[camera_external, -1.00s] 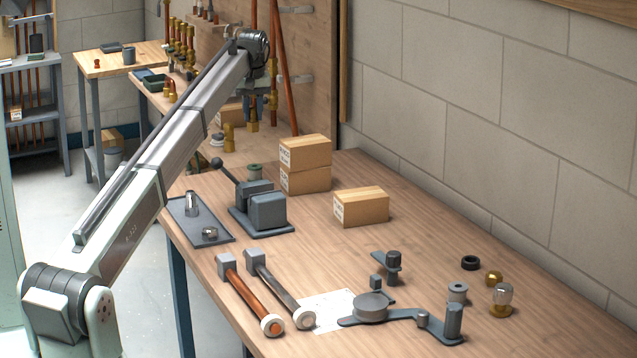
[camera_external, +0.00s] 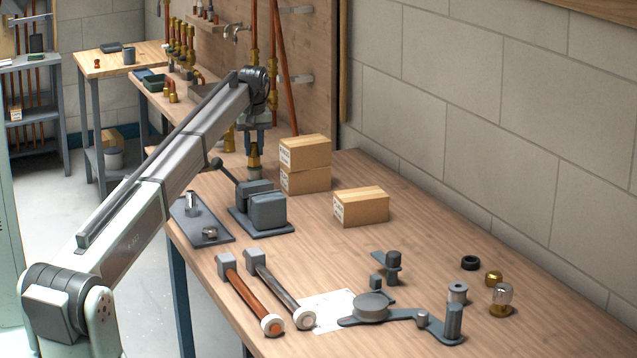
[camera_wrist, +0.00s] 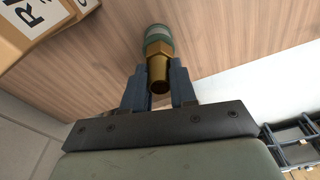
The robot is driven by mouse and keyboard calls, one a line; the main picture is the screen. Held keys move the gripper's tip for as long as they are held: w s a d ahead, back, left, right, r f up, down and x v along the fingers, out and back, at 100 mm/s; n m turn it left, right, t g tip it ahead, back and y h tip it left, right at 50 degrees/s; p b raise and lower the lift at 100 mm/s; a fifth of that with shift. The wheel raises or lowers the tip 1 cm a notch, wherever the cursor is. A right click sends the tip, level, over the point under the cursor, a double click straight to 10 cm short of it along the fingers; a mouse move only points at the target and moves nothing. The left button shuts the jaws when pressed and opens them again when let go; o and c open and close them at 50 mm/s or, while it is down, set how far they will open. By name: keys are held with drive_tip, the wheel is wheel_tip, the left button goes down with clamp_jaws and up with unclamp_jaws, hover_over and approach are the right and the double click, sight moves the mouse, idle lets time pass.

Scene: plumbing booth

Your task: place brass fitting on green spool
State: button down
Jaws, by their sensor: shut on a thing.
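The brass fitting (camera_wrist: 157,72) is upright between the two fingers of my gripper (camera_wrist: 159,88) in the wrist view, and my gripper is shut on it. In the external view, my gripper (camera_external: 255,138) points down with the brass fitting (camera_external: 254,157) below it. The green spool (camera_wrist: 157,33) is directly beyond the fitting's lower end in the wrist view. In the external view, the green spool (camera_external: 254,174) stands on the table just under the fitting, partly hidden behind the grey vise. The fitting lines up with the spool; I cannot tell whether they touch.
Two stacked cardboard boxes (camera_external: 304,165) stand close to the right of the spool. The grey vise (camera_external: 262,208) with its lever is in front of it.

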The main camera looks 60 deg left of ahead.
sight(255, 158)
drive_tip(key=shift+f, duration=0.1)
drive_tip(key=c, duration=0.9)
unclamp_jaws()
wheel_tip(255, 158, up, 12)
drive_tip(key=d, duration=0.1)
drive_tip(key=shift+s+d, duration=0.2)
